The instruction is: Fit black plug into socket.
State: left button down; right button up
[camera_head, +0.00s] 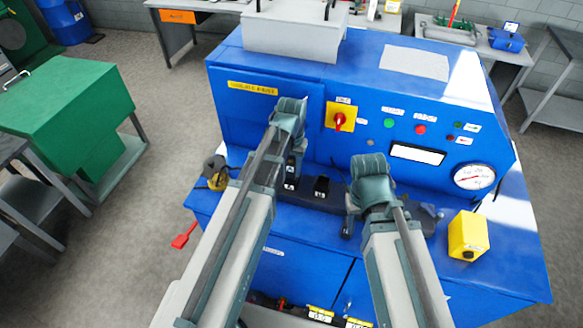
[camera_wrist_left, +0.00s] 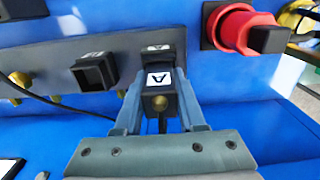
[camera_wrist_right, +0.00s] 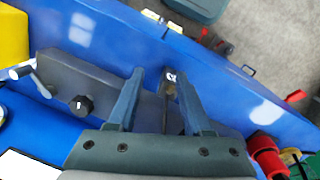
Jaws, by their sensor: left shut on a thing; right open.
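My left gripper (camera_wrist_left: 158,118) is shut on the black plug (camera_wrist_left: 158,82), which carries a white label marked A. In the left wrist view the plug lines up with a black socket block (camera_wrist_left: 155,48) on the dark bar (camera_wrist_left: 40,82). I cannot tell whether it touches the block or is inside it. A second black socket (camera_wrist_left: 95,70) stands beside it; it looks empty and also shows in the head view (camera_head: 321,187). My right gripper (camera_wrist_right: 157,76) is open, over the bar's other part. A small dark, labelled piece (camera_wrist_right: 170,78) shows beyond its fingers.
The bar lies along the front ledge of the blue machine (camera_head: 460,95). A yellow box (camera_head: 468,235) stands on the ledge at the right. A red and black fitting (camera_wrist_left: 245,28) is close to the plug. A dark knob (camera_wrist_right: 81,105) is on the bar. A cable runs near the bar.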

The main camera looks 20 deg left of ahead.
aim_at(291, 161)
pick_arm(q)
jog(key=shift+c, duration=2.1)
grip_release()
jog(key=shift+r, duration=0.1)
notch_tip(291, 161, up, 7)
jog(key=p, duration=0.7)
jog(key=shift+r+p, duration=0.2)
jog(key=shift+p, duration=0.15)
jog(key=shift+f, duration=0.1)
